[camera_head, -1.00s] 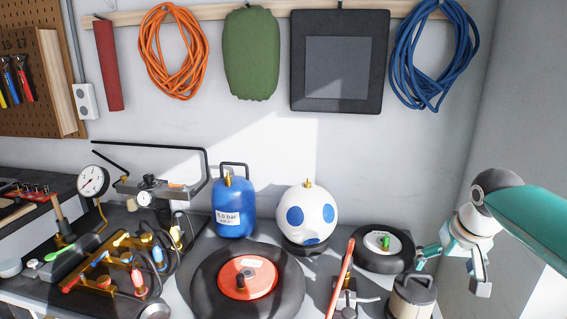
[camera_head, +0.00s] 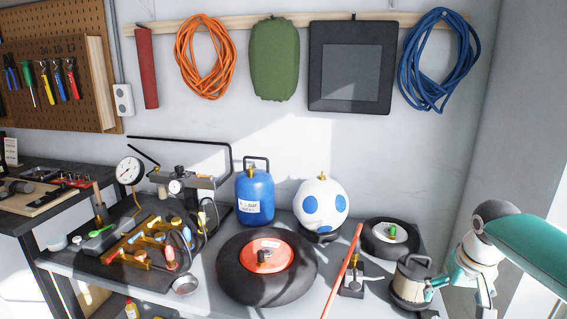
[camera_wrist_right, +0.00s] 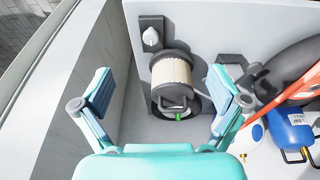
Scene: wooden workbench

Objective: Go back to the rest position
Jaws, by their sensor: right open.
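My right gripper (camera_head: 460,294) is at the lower right of the head view, beside the canister with a dark handle (camera_head: 410,282) at the bench's right end. In the right wrist view, the same gripper (camera_wrist_right: 160,90) has its two teal fingers spread wide. Nothing is held between them. A cream canister with a dark handle (camera_wrist_right: 172,82) shows beyond the gap, apart from the fingers. The teal right arm comes in from the right edge of the head view. My left gripper is in neither view.
The bench holds a large tyre with a red hub (camera_head: 232,272), a smaller tyre (camera_head: 374,243), a blue tank (camera_head: 254,197), a white ball with blue spots (camera_head: 333,222) and a red-handled tool (camera_head: 343,268). The wall (camera_head: 458,150) stands close on the right.

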